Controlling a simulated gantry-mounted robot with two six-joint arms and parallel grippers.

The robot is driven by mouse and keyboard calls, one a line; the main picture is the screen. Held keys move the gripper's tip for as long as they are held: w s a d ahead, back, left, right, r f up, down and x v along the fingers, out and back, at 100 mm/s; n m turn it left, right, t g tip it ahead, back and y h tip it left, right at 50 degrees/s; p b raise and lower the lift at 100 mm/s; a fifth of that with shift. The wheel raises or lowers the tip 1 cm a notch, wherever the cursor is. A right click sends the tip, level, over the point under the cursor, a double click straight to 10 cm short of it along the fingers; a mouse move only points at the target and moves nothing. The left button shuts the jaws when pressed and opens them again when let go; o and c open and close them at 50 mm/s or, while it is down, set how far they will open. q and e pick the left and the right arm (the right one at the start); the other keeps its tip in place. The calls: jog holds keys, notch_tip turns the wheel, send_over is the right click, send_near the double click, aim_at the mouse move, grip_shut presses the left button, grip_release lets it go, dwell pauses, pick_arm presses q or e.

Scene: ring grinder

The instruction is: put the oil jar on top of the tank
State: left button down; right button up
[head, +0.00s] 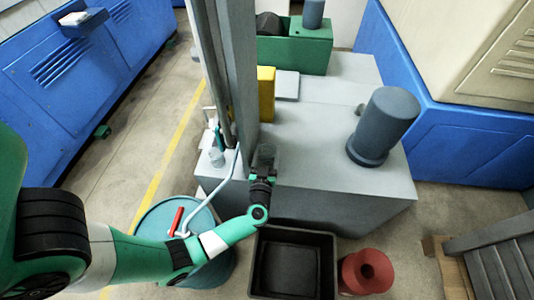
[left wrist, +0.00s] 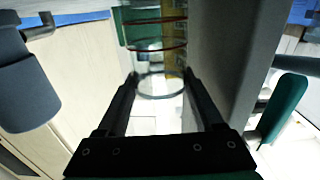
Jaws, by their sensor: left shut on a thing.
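The oil jar (left wrist: 158,62) is a clear glass vessel with thin red rings, seen in the left wrist view between my fingers. My left gripper (left wrist: 160,84) is shut on it. In the head view my left gripper (head: 264,160) is at the left part of the grey tank (head: 330,125), close beside the tall grey column. The jar is hard to make out there, and I cannot tell whether it touches the tank. My right gripper is not in view.
A dark blue-grey cylinder (head: 384,125) stands on the tank's right part. A yellow container (head: 266,93) and a green box (head: 296,48) are behind. The tall grey column (head: 238,70) rises close beside my gripper. A black bin (head: 292,265) and a red container (head: 367,271) stand in front.

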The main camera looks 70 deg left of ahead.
pick_arm(q)
jog(key=shift+f, duration=0.2)
jog(key=shift+c, duration=1.5)
grip_release()
jog(key=shift+r, duration=0.25)
jog(key=p+v, duration=0.4)
jog(key=v, duration=0.8)
jog(key=shift+p, duration=0.35)
